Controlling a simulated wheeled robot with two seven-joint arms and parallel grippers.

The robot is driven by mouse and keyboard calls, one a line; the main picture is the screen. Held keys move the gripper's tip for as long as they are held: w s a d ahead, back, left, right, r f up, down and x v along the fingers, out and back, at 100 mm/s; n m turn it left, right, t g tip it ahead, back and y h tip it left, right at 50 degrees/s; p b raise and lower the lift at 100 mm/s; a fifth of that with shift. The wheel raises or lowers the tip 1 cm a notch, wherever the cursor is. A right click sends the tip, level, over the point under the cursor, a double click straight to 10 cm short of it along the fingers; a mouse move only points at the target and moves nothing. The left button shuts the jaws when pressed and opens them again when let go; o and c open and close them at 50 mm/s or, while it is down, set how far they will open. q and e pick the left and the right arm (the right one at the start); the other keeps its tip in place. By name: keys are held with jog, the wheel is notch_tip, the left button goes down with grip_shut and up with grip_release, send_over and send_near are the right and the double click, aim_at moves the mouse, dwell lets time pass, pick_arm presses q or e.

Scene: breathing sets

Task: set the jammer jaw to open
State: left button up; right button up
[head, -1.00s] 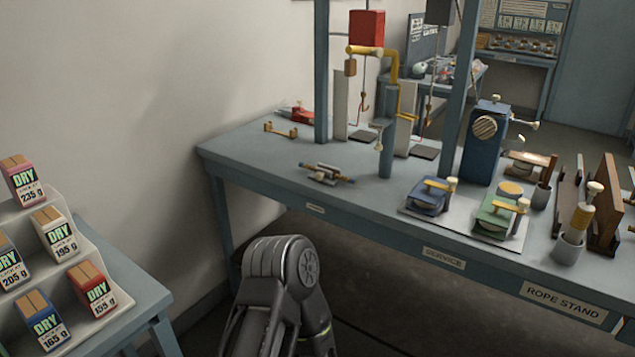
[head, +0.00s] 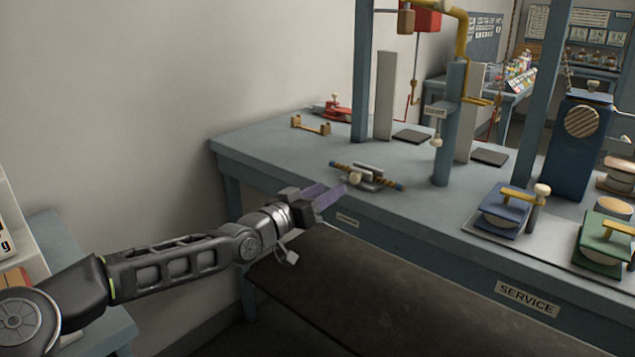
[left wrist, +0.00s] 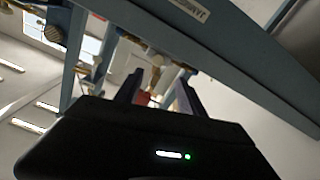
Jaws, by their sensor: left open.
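The jammer (head: 368,172) appears to be the small grey metal device with a cream knob (head: 356,178) near the front edge of the blue-grey table. A blue and yellow striped rope or rod (head: 391,184) runs through it. I cannot tell how its jaw is set. My left gripper (head: 326,197) is open and empty, left of the jammer by the table's front edge, apart from it in the picture. In the left wrist view its two fingers (left wrist: 160,92) stand apart, with the table edge and a label (left wrist: 190,12) above. My right gripper is not in view.
A blue post (head: 447,130) stands right of the jammer. A small brass bracket (head: 311,125) and a red device (head: 331,108) lie behind it. A blue clamp (head: 495,212) and a green one (head: 606,242) sit at the right. The table top (head: 265,140) at left is clear.

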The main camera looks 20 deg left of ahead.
aim_at(353, 179)
pick_arm(q)
jog(key=shift+d+f+x, duration=0.15)
jog(key=shift+x, duration=1.8)
jog(key=shift+d+f+x, duration=0.15)
jog(key=shift+f+x, duration=0.05)
jog(key=shift+x, duration=1.7)
jog(key=shift+s, duration=0.15)
grip_shut()
